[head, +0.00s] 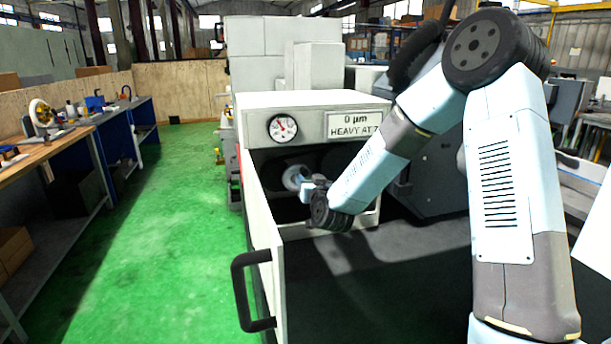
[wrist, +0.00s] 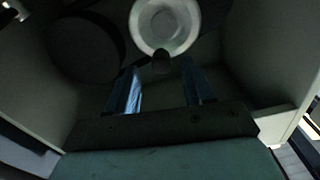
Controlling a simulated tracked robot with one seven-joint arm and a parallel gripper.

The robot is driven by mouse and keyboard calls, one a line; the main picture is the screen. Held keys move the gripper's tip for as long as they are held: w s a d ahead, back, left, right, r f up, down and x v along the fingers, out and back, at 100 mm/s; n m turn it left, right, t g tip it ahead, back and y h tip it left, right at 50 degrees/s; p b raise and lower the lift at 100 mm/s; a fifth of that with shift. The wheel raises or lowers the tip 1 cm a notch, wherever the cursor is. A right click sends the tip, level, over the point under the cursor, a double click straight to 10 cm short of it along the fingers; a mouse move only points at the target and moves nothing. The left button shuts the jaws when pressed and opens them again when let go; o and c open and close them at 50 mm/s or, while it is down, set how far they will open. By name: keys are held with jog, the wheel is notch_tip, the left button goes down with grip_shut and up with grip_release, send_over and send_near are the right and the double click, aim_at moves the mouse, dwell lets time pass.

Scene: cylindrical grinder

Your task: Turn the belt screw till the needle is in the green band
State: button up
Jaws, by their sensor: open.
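A round white dial gauge (head: 283,128) is on the front of the grinder's pale housing. Its needle is too small to place against a green band. My gripper (head: 303,184) reaches into the dark recess below the gauge, beside a pale round pulley-like part (head: 293,176). In the wrist view, my gripper (wrist: 161,72) has its two bluish fingers apart. A small dark stub (wrist: 162,62), possibly the belt screw, shows between and just beyond the fingertips, in front of the pale round part (wrist: 166,24). I cannot tell whether the fingers touch the stub.
An open panel with a black handle (head: 252,291) stands at the front left. Recess walls (wrist: 268,50) flank my gripper. A workbench (head: 60,146) is at left, beyond clear green floor (head: 180,210).

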aim_at(306, 176)
jog(key=shift+x, duration=2.45)
grip_shut()
jog(key=shift+f, duration=0.1)
